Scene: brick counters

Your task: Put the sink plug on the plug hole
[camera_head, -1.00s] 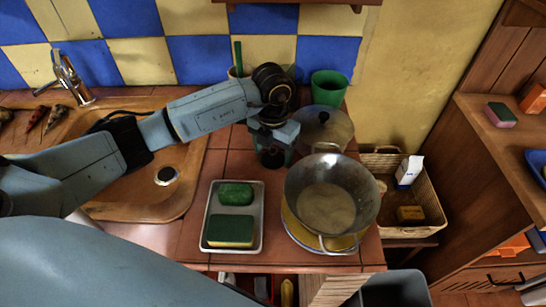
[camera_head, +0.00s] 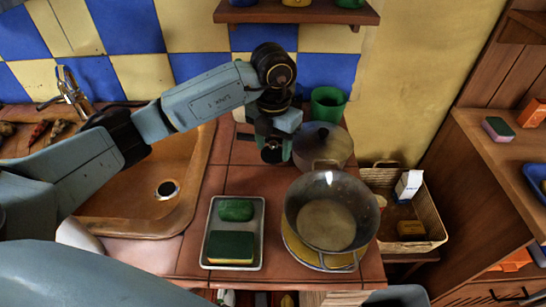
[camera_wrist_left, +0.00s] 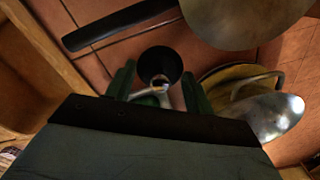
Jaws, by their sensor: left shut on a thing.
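The sink plug (camera_wrist_left: 160,62) is a small dark round piece with a bit of metal on it, seen between the fingers in the left wrist view. My left gripper (camera_head: 273,150) is shut on the plug (camera_head: 272,154), above the tiled counter beside the lidded pot. The plug looks clear of the counter, but the gap is hard to judge. The plug hole (camera_head: 167,189) is a dark opening with a pale rim in the brown sink (camera_head: 140,205), left of the gripper and uncovered. My right gripper is not in view.
A green cup (camera_head: 327,103) is behind. A metal tray (camera_head: 213,258) with sponges lies in front. The tap (camera_head: 73,90) rises at the sink's back.

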